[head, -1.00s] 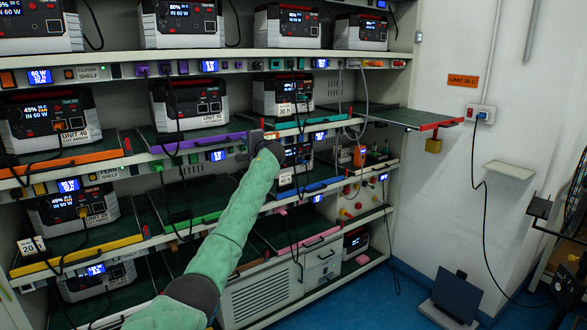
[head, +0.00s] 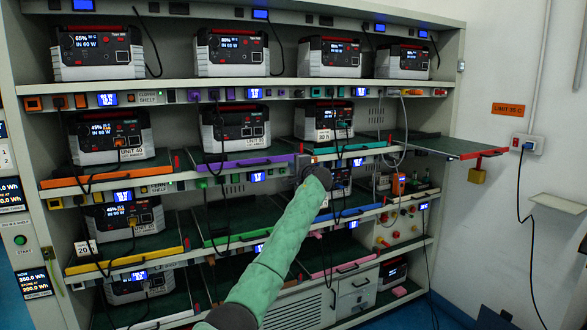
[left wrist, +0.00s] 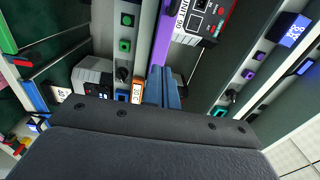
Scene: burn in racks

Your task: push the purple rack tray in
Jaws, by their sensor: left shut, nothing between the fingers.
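The purple rack tray (head: 243,164) is on the middle-upper shelf, with a black-and-grey power unit (head: 236,128) standing on it. Its purple front shows as a long strip, and its right end is near my left gripper (head: 302,164). The left gripper is shut and empty at the shelf front, between the purple and teal trays. In the left wrist view the closed blue-grey fingers (left wrist: 164,88) overlap the lower end of the purple front (left wrist: 163,40); I cannot tell whether they touch. My right gripper is out of view.
An orange-fronted tray (head: 105,176) is to the left and a teal-fronted tray (head: 352,148) to the right. A red-fronted tray (head: 484,153) sticks out at the far right. Black cables hang before the shelves. Blue floor (head: 400,315) is open at lower right.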

